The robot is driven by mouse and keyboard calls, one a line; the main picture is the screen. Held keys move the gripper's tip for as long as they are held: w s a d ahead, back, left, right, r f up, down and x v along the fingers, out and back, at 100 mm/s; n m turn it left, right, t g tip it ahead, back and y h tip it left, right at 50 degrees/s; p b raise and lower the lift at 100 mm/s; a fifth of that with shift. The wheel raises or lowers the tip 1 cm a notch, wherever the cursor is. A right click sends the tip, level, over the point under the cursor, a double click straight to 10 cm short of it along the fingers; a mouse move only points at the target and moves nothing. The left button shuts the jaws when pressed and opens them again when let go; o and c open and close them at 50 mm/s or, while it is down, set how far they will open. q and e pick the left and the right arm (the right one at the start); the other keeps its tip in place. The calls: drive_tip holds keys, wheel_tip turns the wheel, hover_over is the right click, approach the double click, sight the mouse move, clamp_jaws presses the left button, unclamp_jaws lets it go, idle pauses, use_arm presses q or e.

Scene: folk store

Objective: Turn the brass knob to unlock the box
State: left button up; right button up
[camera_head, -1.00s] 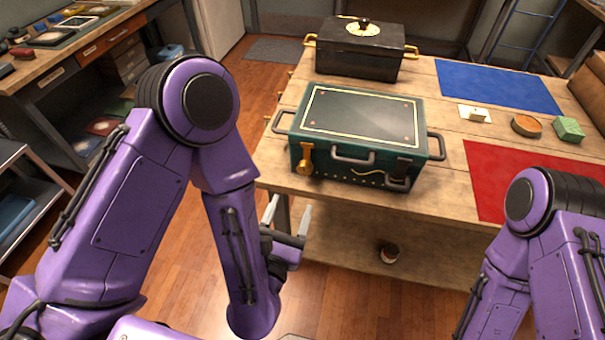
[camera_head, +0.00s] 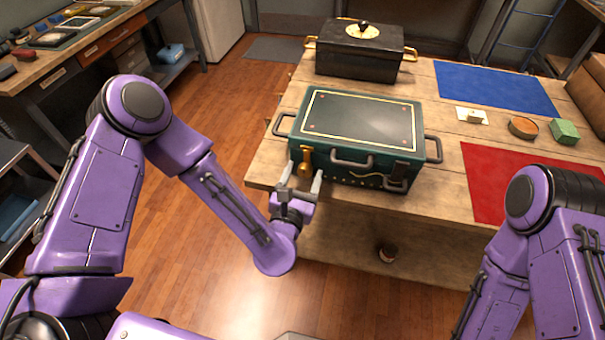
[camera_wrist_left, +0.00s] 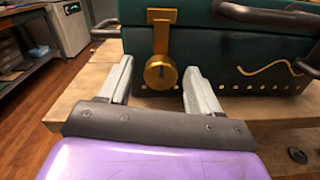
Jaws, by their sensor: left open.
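The dark green box (camera_head: 360,120) with a black lid panel and several grey handles sits on the wooden table. The brass knob (camera_head: 305,166) hangs on the left of its front face. In the left wrist view the round brass knob (camera_wrist_left: 160,72) shows below a brass bracket, between and beyond the fingertips. My left gripper (camera_head: 301,182) is open just in front of the knob, one finger to each side in the picture; I cannot tell if either touches it. It also shows in the left wrist view (camera_wrist_left: 160,82). My right arm is at the lower right, its gripper out of frame.
A black box (camera_head: 358,55) with brass handles stands behind the green one. A blue mat (camera_head: 495,87), a red mat (camera_head: 500,175), a round orange-topped tin (camera_head: 523,127) and a green block (camera_head: 564,132) lie to the right.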

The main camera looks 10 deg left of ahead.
use_arm(q)
drive_tip(key=c, duration=1)
drive_tip(key=shift+c, duration=0.2)
drive_tip(key=shift+m, duration=0.3)
drive_tip(key=m+b, duration=0.1)
drive_tip(key=m, duration=0.2)
drive_tip(key=shift+m+b, duration=0.3)
drive_tip(key=m+b, duration=0.1)
drive_tip(key=m, duration=0.7)
drive_tip(key=shift+m+b, duration=0.3)
drive_tip(key=shift+m, duration=0.1)
drive_tip(key=m, duration=0.4)
drive_tip(key=shift+y, duration=0.3)
drive_tip(key=shift+m, duration=0.4)
